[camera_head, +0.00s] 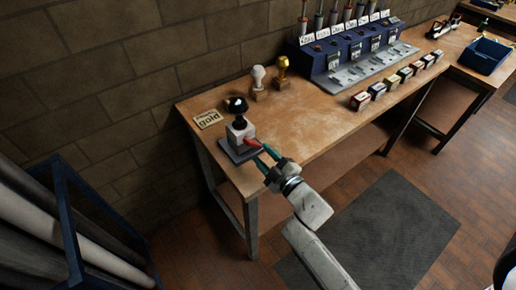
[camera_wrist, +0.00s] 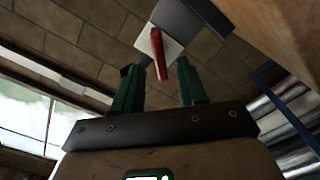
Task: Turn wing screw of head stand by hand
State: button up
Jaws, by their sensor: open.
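The head stand (camera_head: 240,131) is a white block with a black top on a dark grey base plate, at the left front corner of the wooden bench. The red wing screw (camera_head: 256,142) sticks out from the block towards my gripper (camera_head: 264,155). In the wrist view the red wing screw (camera_wrist: 158,52) lies in front of the white block (camera_wrist: 173,47), between the green fingers of my gripper (camera_wrist: 157,68) as seen from there. The fingers are apart, with gaps on both sides of the red part. Whether the screw's end is within finger depth is unclear.
The bench (camera_head: 330,110) has a small sign (camera_head: 208,119), a white figure (camera_head: 258,78) and a gold figure (camera_head: 283,74) behind the stand. A blue rack (camera_head: 350,50) and several small boxes (camera_head: 360,101) stand to the right. A blue frame with rolls (camera_head: 65,210) is at left.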

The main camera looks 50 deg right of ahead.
aim_at(255, 147)
jog(key=shift+x, duration=3.05)
jog(key=shift+f, duration=0.1)
grip_shut()
